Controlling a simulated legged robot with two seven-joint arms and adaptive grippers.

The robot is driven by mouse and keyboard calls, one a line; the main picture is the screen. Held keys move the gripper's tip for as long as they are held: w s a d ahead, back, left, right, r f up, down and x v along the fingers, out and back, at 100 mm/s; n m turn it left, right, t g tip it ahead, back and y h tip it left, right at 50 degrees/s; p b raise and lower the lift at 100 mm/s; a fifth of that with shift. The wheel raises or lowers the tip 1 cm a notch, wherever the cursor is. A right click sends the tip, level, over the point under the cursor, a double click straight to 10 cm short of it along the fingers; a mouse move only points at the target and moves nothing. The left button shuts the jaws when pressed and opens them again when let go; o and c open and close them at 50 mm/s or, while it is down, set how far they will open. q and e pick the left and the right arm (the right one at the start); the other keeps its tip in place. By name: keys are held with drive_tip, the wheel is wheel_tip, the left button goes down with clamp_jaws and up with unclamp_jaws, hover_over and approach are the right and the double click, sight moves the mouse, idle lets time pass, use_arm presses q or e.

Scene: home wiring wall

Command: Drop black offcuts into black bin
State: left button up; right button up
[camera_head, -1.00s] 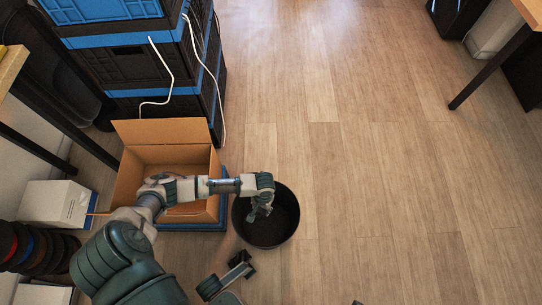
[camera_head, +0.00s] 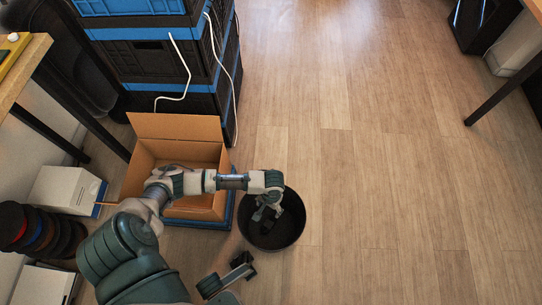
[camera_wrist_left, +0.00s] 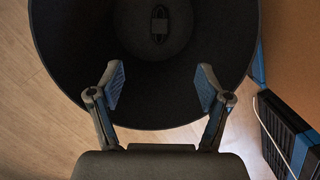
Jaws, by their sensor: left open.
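The black bin (camera_head: 298,228) stands on the floor right of the cardboard box. Its round opening also fills the upper part of the left wrist view (camera_wrist_left: 62,60). A small dark piece (camera_wrist_left: 159,25), which looks like a black offcut, lies on the bin's bottom. My left gripper (camera_head: 262,212) is over the bin's opening, pointing down. In the left wrist view its two fingers (camera_wrist_left: 160,88) are spread apart with nothing between them.
An open cardboard box (camera_head: 150,155) stands left of the bin under my left arm. Stacked black and blue crates (camera_head: 150,65) with white cables rise behind it. A white box (camera_head: 66,190) and dark spools (camera_head: 40,235) are at left. The wooden floor (camera_head: 390,150) at right is clear.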

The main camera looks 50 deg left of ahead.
use_arm(q)
wheel_tip(320, 180, up, 9)
drive_tip(key=w, duration=0.1)
drive_tip(key=shift+w+a+f, duration=0.15)
drive_tip(key=shift+a+f, duration=0.05)
drive_tip(key=shift+a, duration=0.05)
